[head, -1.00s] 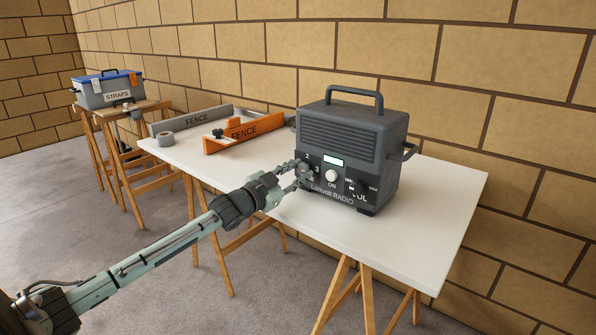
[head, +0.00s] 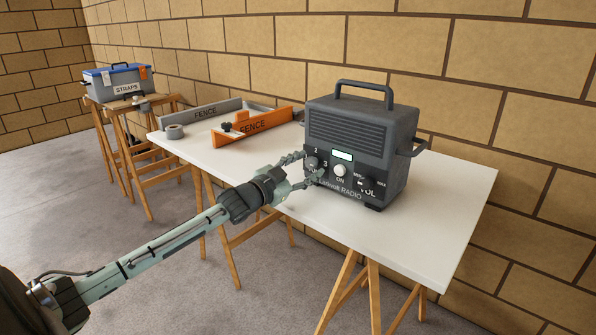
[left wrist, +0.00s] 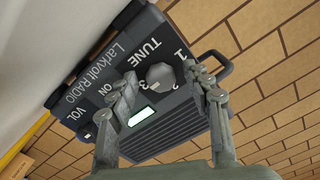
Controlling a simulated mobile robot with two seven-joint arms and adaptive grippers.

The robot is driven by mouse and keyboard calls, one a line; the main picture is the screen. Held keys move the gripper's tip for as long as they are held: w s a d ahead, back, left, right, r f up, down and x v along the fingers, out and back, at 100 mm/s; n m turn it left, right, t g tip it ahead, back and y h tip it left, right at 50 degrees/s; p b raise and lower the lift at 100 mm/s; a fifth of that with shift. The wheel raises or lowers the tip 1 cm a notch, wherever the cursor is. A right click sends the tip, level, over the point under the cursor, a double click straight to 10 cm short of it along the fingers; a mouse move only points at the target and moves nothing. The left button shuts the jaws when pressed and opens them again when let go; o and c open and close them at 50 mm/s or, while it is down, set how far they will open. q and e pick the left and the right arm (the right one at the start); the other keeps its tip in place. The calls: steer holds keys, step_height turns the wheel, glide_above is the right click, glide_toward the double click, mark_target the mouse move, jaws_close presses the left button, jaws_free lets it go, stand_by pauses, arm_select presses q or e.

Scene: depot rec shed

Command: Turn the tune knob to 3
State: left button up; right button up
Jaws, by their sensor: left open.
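The dark grey radio (head: 350,145) stands on the white table. Its tune knob (left wrist: 160,76) is round and grey, beside the word TUNE and the numbers 1, 2 and 3 in the left wrist view. I cannot make out its pointer. In the head view the knob (head: 311,163) is partly hidden at the front's left side. My left gripper (head: 308,168) is open at the knob. In the left wrist view its fingers (left wrist: 160,82) are apart, one on each side of the knob; I cannot tell whether they touch it. My right gripper is not in view.
The radio also has a white ON button (head: 340,170), a lit display (head: 342,155) and a VOL control. The table's front right is clear.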

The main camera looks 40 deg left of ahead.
arm_select(q)
steer(key=s, duration=1.1)
steer(key=shift+s+a, duration=0.4)
steer(key=shift+a, duration=0.05)
steer(key=s+d+f+n+g+y, duration=0.15)
steer(key=s+f+g, duration=0.3)
steer(key=f, duration=0.95)
steer(key=s+f+n+g+y, duration=0.25)
steer(key=s+f, duration=0.25)
steer(key=f, duration=0.9)
steer(key=s+d+f+g+h, duration=0.1)
steer(key=s+d+f+g, duration=0.7)
steer(key=s+d+f, duration=0.7)
step_height(320, 180, down, 4)
steer(key=s, duration=0.2)
steer(key=shift+s+d+f+n+h, duration=0.25)
steer(key=shift+s+d+n+h, duration=0.05)
steer(key=shift+s+d, duration=0.1)
